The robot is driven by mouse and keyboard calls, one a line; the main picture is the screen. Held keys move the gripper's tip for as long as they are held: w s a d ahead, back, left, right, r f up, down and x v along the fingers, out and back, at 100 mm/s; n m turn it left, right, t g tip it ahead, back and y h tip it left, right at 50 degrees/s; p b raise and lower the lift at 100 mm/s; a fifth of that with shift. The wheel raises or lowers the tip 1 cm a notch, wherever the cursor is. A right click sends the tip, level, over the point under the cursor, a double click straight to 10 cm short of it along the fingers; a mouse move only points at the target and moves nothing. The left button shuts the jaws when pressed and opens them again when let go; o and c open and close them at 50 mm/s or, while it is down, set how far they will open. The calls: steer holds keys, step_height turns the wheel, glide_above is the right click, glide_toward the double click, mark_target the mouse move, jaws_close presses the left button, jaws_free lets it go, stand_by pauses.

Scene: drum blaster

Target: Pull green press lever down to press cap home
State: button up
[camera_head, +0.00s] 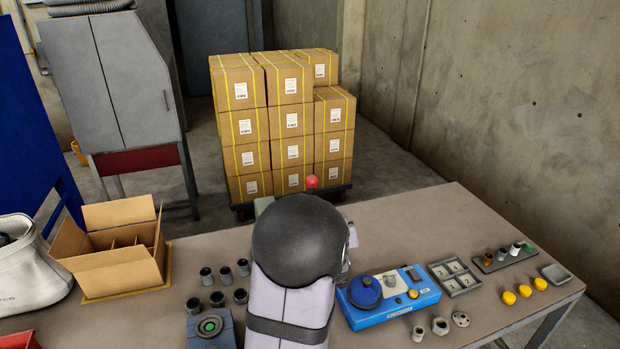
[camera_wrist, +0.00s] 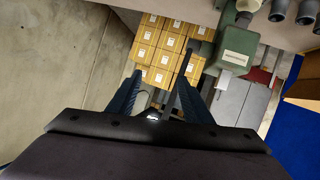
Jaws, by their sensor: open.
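A green press body (camera_wrist: 238,48) shows at the upper right of the wrist view, to the right of my gripper's fingers. In the head view only a small grey-green part (camera_head: 263,204) shows behind my arm. A red ball (camera_head: 311,181) stands just above my arm's black joint; I cannot tell whether it belongs to the press lever. My gripper (camera_wrist: 160,80) is open, its two dark fingers apart, with no object clearly held between them. My arm hides the gripper and most of the press in the head view. I cannot make out the cap under the press.
A blue device (camera_head: 390,297), a grey tray (camera_head: 455,277) and yellow caps (camera_head: 525,291) lie right of my arm. Dark cylinders (camera_head: 216,299), a green-button block (camera_head: 211,328) and an open carton (camera_head: 122,262) are left. Stacked boxes (camera_head: 290,125) stand beyond the table.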

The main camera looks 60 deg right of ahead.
mark_target(312, 185)
steer(key=w+r+t+h, duration=0.1)
steer(key=r, duration=0.2)
steer(key=w+r+n+t+h, duration=0.1)
steer(key=r, duration=0.2)
steer(key=w+r+t, duration=0.1)
steer(key=r, duration=0.2)
steer(key=shift+w+r+t+h, duration=0.2)
steer(key=shift+w+t+h, duration=0.1)
steer(key=shift+t+h, duration=0.1)
steer(key=shift+p+x, duration=1.45)
steer(key=shift+x, duration=1.35)
steer(key=shift+p+x, duration=0.35)
steer(key=shift+x, duration=0.6)
steer(key=shift+s+f, duration=0.1)
jaws_close()
